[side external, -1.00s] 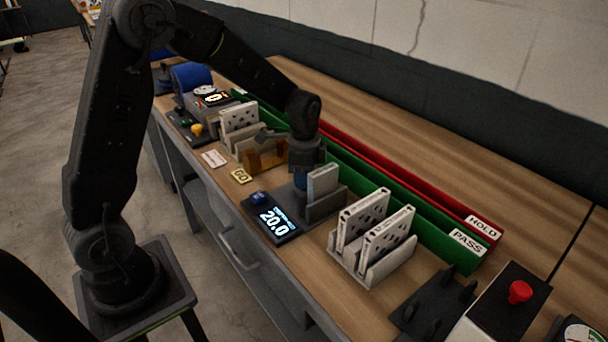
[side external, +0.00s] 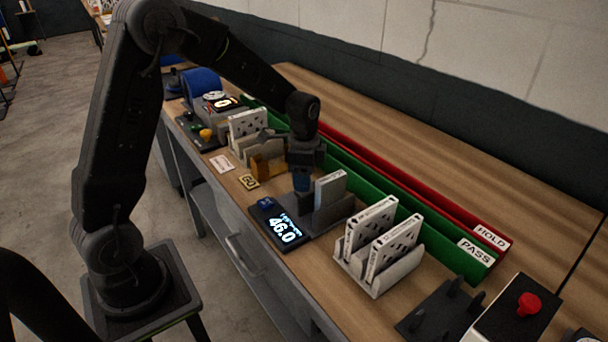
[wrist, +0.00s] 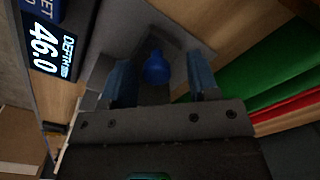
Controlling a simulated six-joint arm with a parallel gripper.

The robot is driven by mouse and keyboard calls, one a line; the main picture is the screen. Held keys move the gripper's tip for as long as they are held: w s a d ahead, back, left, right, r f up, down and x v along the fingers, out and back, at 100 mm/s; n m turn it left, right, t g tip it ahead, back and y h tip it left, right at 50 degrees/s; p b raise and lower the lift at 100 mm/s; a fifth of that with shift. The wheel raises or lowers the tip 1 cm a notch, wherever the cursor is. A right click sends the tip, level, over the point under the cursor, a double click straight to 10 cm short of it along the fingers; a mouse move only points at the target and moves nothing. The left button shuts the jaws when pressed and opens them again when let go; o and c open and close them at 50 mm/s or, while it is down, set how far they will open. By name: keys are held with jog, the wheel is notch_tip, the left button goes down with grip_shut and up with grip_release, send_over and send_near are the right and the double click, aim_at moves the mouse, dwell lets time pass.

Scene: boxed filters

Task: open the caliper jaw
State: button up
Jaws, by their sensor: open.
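The caliper (side external: 318,220) is a dark grey station on the bench. Its lit display (side external: 283,229) reads 46.0, and in the wrist view the display (wrist: 45,50) shows the same number beside the word DEPTH. A pale boxed filter (side external: 331,187) stands upright in it. My gripper (side external: 302,183) is low over the caliper, left of that box. In the wrist view my gripper (wrist: 160,80) is open, with its blue fingers on either side of a round blue knob (wrist: 157,68). Gaps show between fingers and knob. The moving jaw is mostly hidden beneath my gripper.
A grey rack (side external: 375,272) with upright white filters stands to the right. Another rack (side external: 247,150) of filters is behind on the left, near an amber block (side external: 266,168). The green PASS (side external: 440,240) and red HOLD (side external: 465,222) channels run behind. A red button box (side external: 520,318) is front right.

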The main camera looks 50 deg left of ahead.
notch_tip(320, 180, up, 14)
dwell(0.6)
jog(key=s+d+r+n+t, duration=0.1)
jog(key=s+d+n, duration=0.3)
jog(key=s, duration=0.6)
jog(key=s+d+r+n+t, duration=0.1)
jog(key=s+d+n+t, duration=0.3)
jog(key=s, duration=0.6)
jog(key=shift+s+d+n+t, duration=0.3)
jog(key=shift+s+d+n, duration=0.15)
jog(key=shift+d, duration=0.35)
